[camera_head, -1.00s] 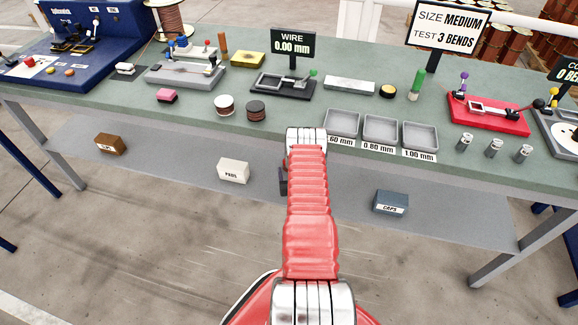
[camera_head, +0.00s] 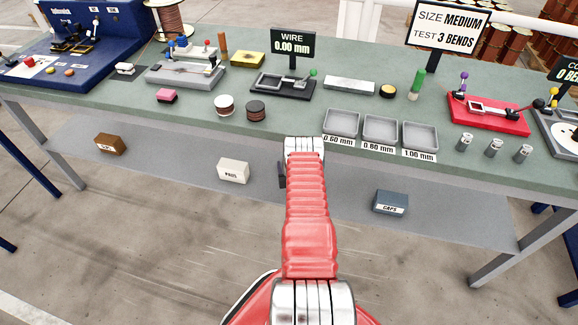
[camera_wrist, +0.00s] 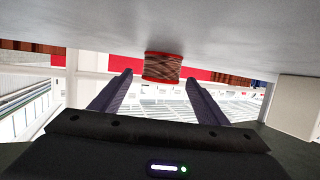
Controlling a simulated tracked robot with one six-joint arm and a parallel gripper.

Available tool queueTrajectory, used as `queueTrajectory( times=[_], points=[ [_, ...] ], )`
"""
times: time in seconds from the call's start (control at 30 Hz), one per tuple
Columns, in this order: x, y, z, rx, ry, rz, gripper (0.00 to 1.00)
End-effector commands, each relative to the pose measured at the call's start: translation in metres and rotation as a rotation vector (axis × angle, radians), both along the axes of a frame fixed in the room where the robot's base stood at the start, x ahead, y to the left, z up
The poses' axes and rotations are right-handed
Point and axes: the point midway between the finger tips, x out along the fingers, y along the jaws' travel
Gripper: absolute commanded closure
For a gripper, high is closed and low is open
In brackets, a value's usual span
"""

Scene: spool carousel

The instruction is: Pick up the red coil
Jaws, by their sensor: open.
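The red coil, a spool with red rims and reddish-brown winding (camera_wrist: 163,68), shows in the wrist view, which appears upside down. There it touches a grey surface, seemingly the lower shelf. It lines up with the gap between the fingertips of my gripper (camera_wrist: 158,77) and looks beyond them; the exact distance is unclear. The fingers are apart with nothing between them. In the head view I cannot see the coil; the bench top and my arm hide part of the shelf. Only a dark bit of my gripper shows there, left of my arm, below the bench's front edge.
The bench top (camera_head: 290,122) overhangs the lower shelf (camera_head: 330,190). On the shelf stand a white PADS box (camera_head: 233,171), a brown box (camera_head: 110,144) and a blue-grey CAPS box (camera_head: 390,202). A pale box (camera_wrist: 295,105) stands at the right in the wrist view.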

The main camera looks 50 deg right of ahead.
Motion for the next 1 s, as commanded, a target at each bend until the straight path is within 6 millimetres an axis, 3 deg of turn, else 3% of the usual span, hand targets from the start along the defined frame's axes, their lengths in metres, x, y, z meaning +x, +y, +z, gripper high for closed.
queueTrajectory(
  times=[0.23,1.0],
  points=[
    [-0.0002,-0.0001,0.0002,0.000,0.000,0.000,0.33],
    [-0.0003,-0.0011,0.0011,-0.002,-0.001,-0.001,0.87]
  ],
)
